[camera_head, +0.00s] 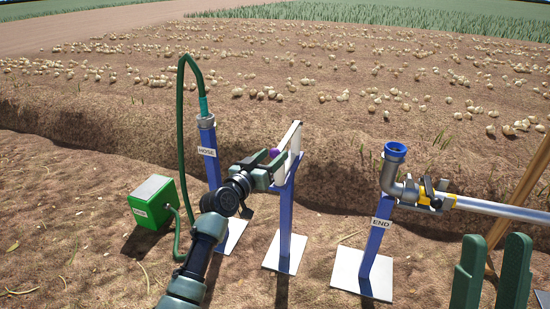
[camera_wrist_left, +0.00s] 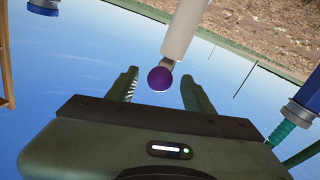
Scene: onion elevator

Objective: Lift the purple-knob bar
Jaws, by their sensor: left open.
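The purple knob (camera_head: 275,153) sits on the white bar (camera_head: 291,136), which is at the top of the middle blue post (camera_head: 285,215). In the left wrist view the purple knob (camera_wrist_left: 160,78) is on the end of the pale bar (camera_wrist_left: 186,32). My left gripper (camera_head: 270,166) is at the knob. In the wrist view its fingers (camera_wrist_left: 164,88) are apart, with the knob between them and a visible gap on each side. My right gripper (camera_head: 491,268) is at the lower right, far from the bar, with its two green fingers apart and nothing seen between them.
The HOSE post (camera_head: 209,160) stands left of the bar, with a green hose (camera_head: 181,110) running to a green box (camera_head: 153,202). The END post (camera_head: 376,242) stands to the right, with a pipe elbow (camera_head: 390,170) and a metal pipe (camera_head: 500,209). Onions lie on the field behind.

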